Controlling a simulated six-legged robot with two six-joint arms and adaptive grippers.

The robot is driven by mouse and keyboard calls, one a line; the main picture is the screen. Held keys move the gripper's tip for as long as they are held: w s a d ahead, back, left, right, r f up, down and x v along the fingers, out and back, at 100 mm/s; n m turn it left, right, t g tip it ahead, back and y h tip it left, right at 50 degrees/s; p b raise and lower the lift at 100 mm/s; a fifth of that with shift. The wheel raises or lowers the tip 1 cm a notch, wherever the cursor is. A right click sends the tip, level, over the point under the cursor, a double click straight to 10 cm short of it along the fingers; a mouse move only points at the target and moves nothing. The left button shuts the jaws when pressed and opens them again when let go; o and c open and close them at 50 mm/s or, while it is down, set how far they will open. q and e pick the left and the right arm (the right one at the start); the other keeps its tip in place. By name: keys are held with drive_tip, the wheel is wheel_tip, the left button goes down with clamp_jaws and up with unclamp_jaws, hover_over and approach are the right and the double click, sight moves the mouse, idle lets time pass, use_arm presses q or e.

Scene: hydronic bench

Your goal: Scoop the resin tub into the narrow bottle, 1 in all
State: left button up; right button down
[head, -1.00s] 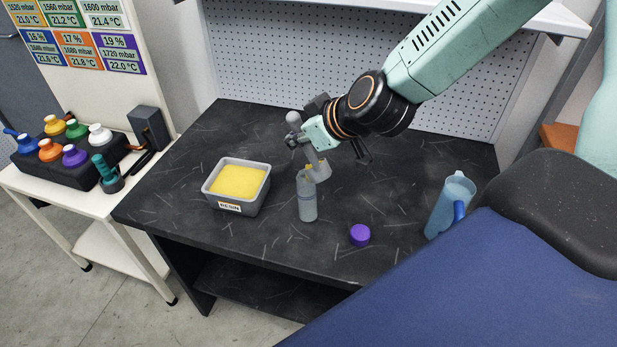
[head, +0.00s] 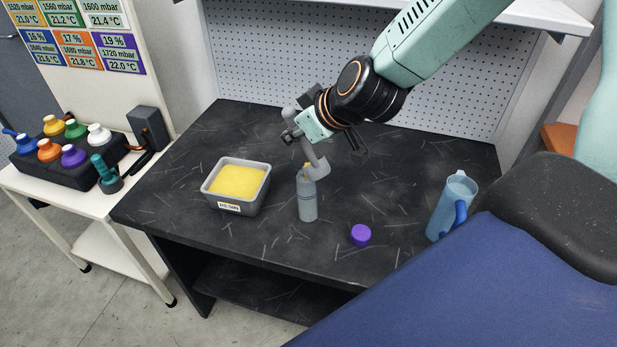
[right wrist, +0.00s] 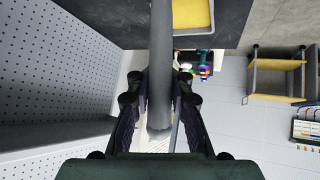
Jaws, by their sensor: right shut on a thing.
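The resin tub (head: 222,201) is a grey open box with a label, full of yellow resin (head: 238,181), at the left of the dark bench. The narrow bottle (head: 307,202) stands upright, grey and translucent, to its right. My right gripper (head: 297,134) is shut on the handle of a grey scoop (head: 309,151). The scoop's cup is tilted at the bottle's mouth, with a bit of yellow between them. I cannot tell whether they touch. In the right wrist view the handle (right wrist: 160,75) runs between the fingers, and part of the tub (right wrist: 190,26) shows. My left gripper is out of view.
A purple cap (head: 360,235) lies right of the bottle. A blue jug (head: 451,207) stands at the bench's right. A pegboard (head: 400,80) closes off the back. A side table at left holds a rack (head: 75,166) of coloured-cap bottles. The bench's back left is clear.

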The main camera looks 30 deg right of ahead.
drive_tip(key=shift+w+a, duration=0.1)
drive_tip(key=shift+w, duration=0.15)
idle(0.3)
drive_tip(key=shift+s+d+r+p, duration=0.15)
drive_tip(key=shift+s+d+p, duration=0.1)
drive_tip(key=shift+p, duration=0.3)
drive_tip(key=shift+w+a+f+g+b, duration=0.35)
drive_tip(key=shift+w+f+g+b, duration=0.15)
drive_tip(key=shift+b, duration=0.3)
idle(0.3)
